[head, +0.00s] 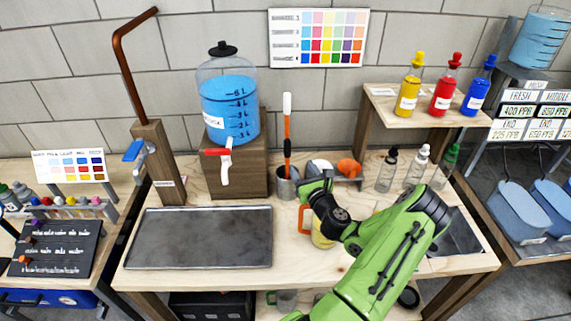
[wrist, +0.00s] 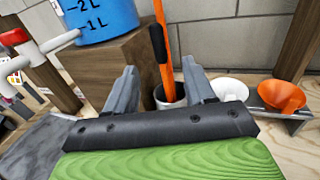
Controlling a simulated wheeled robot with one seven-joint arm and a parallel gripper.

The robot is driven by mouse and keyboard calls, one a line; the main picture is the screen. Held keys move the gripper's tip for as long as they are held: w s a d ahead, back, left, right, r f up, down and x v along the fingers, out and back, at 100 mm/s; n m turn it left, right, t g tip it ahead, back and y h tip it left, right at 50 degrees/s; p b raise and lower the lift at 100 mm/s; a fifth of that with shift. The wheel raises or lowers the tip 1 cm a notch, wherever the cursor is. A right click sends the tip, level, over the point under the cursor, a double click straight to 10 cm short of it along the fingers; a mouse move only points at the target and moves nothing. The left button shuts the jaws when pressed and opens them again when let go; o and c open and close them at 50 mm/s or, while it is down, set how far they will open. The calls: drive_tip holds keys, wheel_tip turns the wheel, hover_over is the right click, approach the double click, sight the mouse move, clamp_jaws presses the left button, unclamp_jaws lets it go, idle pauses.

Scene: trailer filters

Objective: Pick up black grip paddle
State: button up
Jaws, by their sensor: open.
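The black grip paddle (wrist: 157,44) stands in a grey pot (wrist: 168,98) in the wrist view, its dark grip up and its orange shaft running down into the pot. In the head view its black grip (head: 287,147) shows above the pot (head: 287,184). A taller orange shaft (wrist: 161,12) stands close behind it; its white grip (head: 287,104) shows in the head view. My gripper (wrist: 161,80) is open and empty. Its two fingers point toward the pot, with the paddle's shaft seen between them. In the head view, my gripper (head: 314,188) is right of the pot and in front of it.
A white funnel (wrist: 229,90) and an orange funnel (wrist: 282,96) sit on a rack at right. A wooden block (head: 238,165) bears a blue-filled tank (head: 229,105) with a tap at left. A yellow mug (head: 321,237) stands below my gripper. The dark tray (head: 200,238) is clear.

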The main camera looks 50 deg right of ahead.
sight(289, 149)
drive_tip(key=p+x, duration=0.1)
drive_tip(key=x, duration=0.9)
drive_tip(key=shift+w+a, duration=0.1)
drive_tip(key=shift+w, duration=0.05)
drive_tip(key=shift+c, duration=0.5)
clamp_jaws()
